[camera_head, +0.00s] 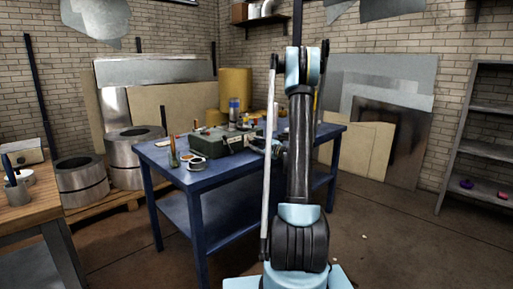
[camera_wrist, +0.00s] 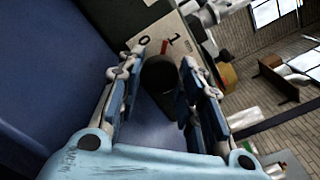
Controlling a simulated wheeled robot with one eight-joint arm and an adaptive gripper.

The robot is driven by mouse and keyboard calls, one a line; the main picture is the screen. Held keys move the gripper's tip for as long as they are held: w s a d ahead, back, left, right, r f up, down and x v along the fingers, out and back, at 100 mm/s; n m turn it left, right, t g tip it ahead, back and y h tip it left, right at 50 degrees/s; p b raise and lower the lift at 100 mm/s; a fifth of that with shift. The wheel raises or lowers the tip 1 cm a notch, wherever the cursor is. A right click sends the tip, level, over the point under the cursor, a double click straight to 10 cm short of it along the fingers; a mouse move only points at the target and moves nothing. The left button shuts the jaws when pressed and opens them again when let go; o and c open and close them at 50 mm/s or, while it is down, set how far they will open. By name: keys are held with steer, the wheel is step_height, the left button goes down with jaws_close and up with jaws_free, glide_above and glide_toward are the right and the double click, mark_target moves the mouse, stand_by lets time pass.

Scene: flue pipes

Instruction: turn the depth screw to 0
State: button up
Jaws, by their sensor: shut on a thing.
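The depth screw, a black round knob (camera_wrist: 158,76), shows in the wrist view between my two fingers. Behind it is a pale scale plate (camera_wrist: 182,46) with the figures 0 and 1. A red mark lies between the two figures; what the screw's own pointer reads I cannot tell. My gripper (camera_wrist: 162,68) is shut on the knob, one finger on each side. In the head view a green box (camera_head: 212,143) stands on the blue table (camera_head: 190,179). My gripper is at its right side there, mostly hidden by my arm, and the knob cannot be made out.
Small jars and tools stand around the box on the table. A wooden bench (camera_head: 30,215) is at the left, with large metal pipe sections (camera_head: 83,180) behind it. A grey shelf (camera_head: 480,150) stands at the right. The floor between table and shelf is mostly clear.

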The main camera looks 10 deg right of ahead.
steer(key=shift+s+a, duration=0.1)
stand_by(0.3)
steer(key=o, duration=1.1)
steer(key=shift+c, duration=0.2)
step_height(320, 180, up, 10)
